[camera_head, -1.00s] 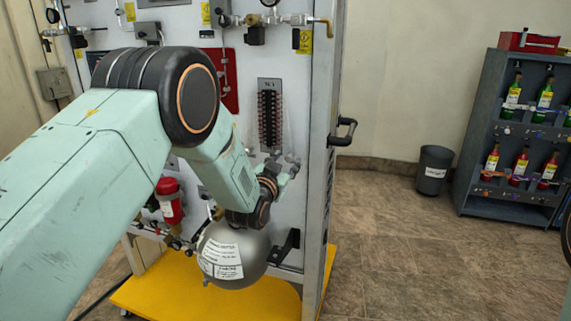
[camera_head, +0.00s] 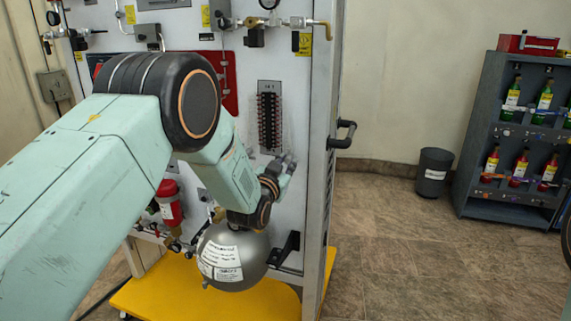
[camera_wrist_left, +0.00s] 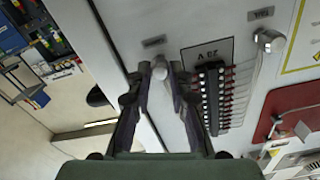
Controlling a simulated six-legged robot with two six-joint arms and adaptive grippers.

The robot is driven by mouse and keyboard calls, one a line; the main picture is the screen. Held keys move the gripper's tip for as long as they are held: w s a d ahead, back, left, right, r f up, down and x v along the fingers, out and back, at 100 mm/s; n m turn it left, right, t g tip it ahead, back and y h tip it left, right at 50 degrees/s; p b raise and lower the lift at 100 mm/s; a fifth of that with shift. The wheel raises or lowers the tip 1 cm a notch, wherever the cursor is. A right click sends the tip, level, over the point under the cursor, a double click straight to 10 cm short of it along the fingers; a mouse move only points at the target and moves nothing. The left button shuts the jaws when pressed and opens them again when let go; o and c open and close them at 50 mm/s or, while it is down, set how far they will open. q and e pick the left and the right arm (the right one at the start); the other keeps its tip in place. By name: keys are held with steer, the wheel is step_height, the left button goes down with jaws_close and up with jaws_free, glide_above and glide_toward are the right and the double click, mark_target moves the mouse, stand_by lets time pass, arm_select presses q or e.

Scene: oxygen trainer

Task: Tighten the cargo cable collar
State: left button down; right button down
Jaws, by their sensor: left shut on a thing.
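My left gripper (camera_head: 288,160) is at the white panel, just below and right of the dark terminal strip (camera_head: 269,120). In the left wrist view, my left gripper's two dark fingers (camera_wrist_left: 161,72) come together on a small light grey round fitting, which looks like the cable collar (camera_wrist_left: 159,69). The gripper is shut on it. A small label sits above the collar. The fingers cover its sides, so its thread and seating cannot be seen. My right gripper is not in view.
In the left wrist view, the terminal strip (camera_wrist_left: 211,98) with several thin cables is close right of the fingers. Another grey fitting (camera_wrist_left: 268,40) is at upper right. A grey sphere (camera_head: 233,258) hangs below my wrist. A black handle (camera_head: 341,134) juts from the panel's right edge.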

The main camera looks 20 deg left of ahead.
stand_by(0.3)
arm_select(q)
steer(key=m, duration=0.5)
steer(key=shift+f+m+p, duration=0.1)
steer(key=shift+m+p, duration=0.2)
steer(key=m, duration=1.2)
steer(key=shift+m+p, duration=0.35)
steer(key=shift+m, duration=0.05)
steer(key=m, duration=0.5)
steer(key=shift+m, duration=0.4)
steer(key=c, duration=1.2)
jaws_free()
